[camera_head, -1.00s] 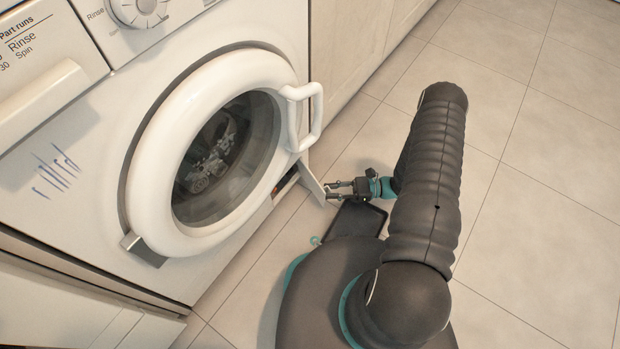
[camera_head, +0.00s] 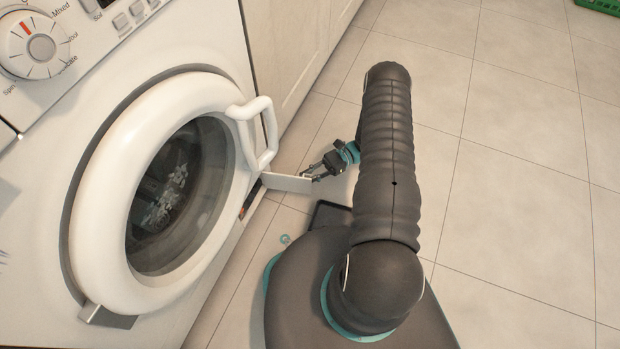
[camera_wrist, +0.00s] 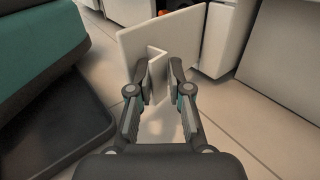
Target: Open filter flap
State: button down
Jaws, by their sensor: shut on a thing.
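The filter flap (camera_head: 287,182) is a flat white panel low at the washer's right corner, below the round door. It stands swung out from the washer front. In the wrist view, the flap (camera_wrist: 190,38) fills the area beyond my fingers, with a narrow ridge (camera_wrist: 156,70) pointing towards me. My gripper (camera_head: 312,172) is at the flap's outer edge. In the wrist view, my gripper (camera_wrist: 161,75) has its fingers on either side of the ridge and is shut on the flap. The filter opening (camera_head: 249,200) shows dark with some orange beside the flap, partly hidden.
The washer's round door (camera_head: 95,200) is shut, and its white handle (camera_head: 268,130) sticks out above the flap. A pale cabinet (camera_head: 290,45) adjoins the washer. A green crate (camera_head: 597,5) sits at the far top right. The tiled floor (camera_head: 520,180) on the right is clear.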

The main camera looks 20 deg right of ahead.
jog(key=shift+w+a, duration=0.1)
jog(key=shift+a, duration=0.25)
jog(key=c, duration=1)
grip_release()
jog(key=shift+a, duration=0.2)
jog(key=shift+c, duration=0.2)
jog(key=shift+d, duration=0.45)
jog(key=v, duration=1.1)
jog(key=shift+w+d, duration=0.15)
jog(key=shift+d, duration=0.2)
jog(key=shift+a, duration=0.1)
